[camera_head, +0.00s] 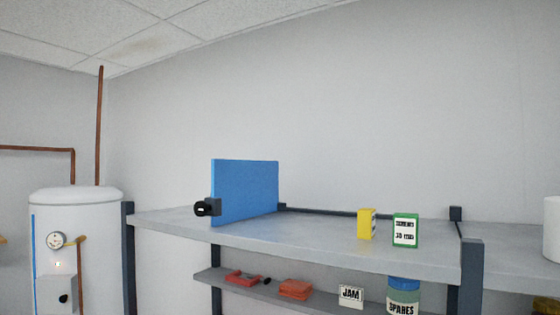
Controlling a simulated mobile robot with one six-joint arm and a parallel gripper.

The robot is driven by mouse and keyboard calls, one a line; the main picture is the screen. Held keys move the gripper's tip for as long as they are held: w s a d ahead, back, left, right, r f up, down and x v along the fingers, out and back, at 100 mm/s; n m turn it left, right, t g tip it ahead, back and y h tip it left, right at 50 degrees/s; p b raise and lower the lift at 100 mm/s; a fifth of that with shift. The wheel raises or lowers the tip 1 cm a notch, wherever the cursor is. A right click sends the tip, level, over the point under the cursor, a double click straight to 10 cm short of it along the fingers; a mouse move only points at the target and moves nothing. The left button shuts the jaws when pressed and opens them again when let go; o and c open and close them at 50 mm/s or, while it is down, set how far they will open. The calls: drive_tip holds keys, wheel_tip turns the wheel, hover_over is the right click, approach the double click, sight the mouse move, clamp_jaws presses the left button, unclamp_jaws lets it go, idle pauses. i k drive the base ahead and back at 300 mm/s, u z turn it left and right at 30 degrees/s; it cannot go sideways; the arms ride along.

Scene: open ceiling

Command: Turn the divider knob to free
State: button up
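The divider (245,190) is a blue upright panel standing across the left part of the grey top shelf. Its knob (203,208) is black and round, on a dark block at the panel's near lower edge, by the shelf's front edge. A small light mark shows on the knob's face, but it is too small to read its setting. My gripper is not in view.
On the top shelf (340,247) stand a yellow box (365,224) and a green box with a white label (406,231). The lower shelf holds red items (295,288) and a SPARES jar (402,297). A white tank (75,220) stands left. The shelf between divider and boxes is clear.

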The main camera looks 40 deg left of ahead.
sight(201, 208)
drive_tip(key=z, duration=0.55)
drive_tip(key=k, duration=1.05)
drive_tip(key=u, duration=2)
drive_tip(key=i, duration=0.6)
drive_tip(key=z, duration=0.25)
